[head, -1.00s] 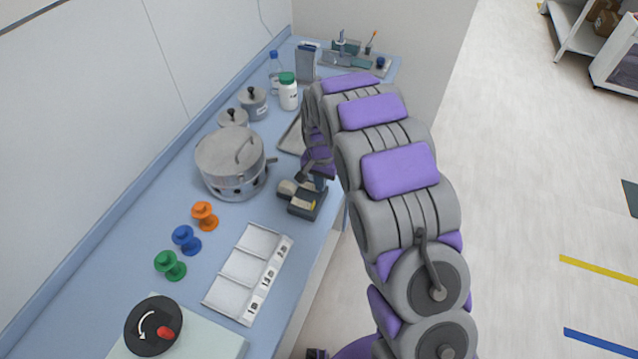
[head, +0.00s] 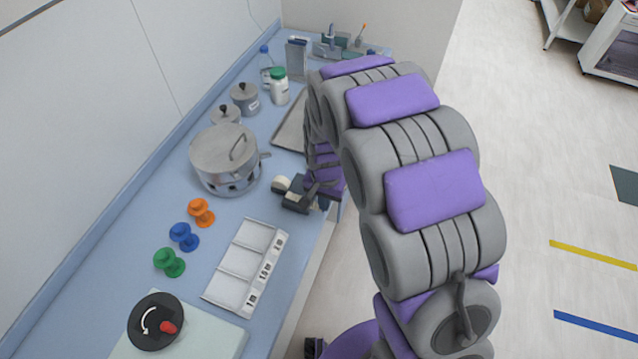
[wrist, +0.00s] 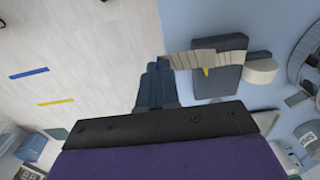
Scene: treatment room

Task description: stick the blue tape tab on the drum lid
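The drum (head: 226,160) is a grey metal pot with a flat lid (head: 224,146) and a loop handle, on the bench's left side. A dark tape dispenser (head: 297,196) with pale beige parts sits near the bench's right edge. In the wrist view the dispenser (wrist: 217,78) shows a beige band, a round beige piece and a small yellow mark. My gripper (wrist: 156,75) has its dark blue-grey fingers close beside the dispenser, near the end of the beige band. The fingers overlap, so their gap is unclear. I cannot make out a blue tape tab.
Orange (head: 201,212), blue (head: 183,237) and green (head: 169,262) spools stand left of a white sectioned tray (head: 232,286). A dial (head: 155,322) with a red knob is at the front. Small lidded pots (head: 245,98), bottles and a metal tray (head: 290,125) are behind.

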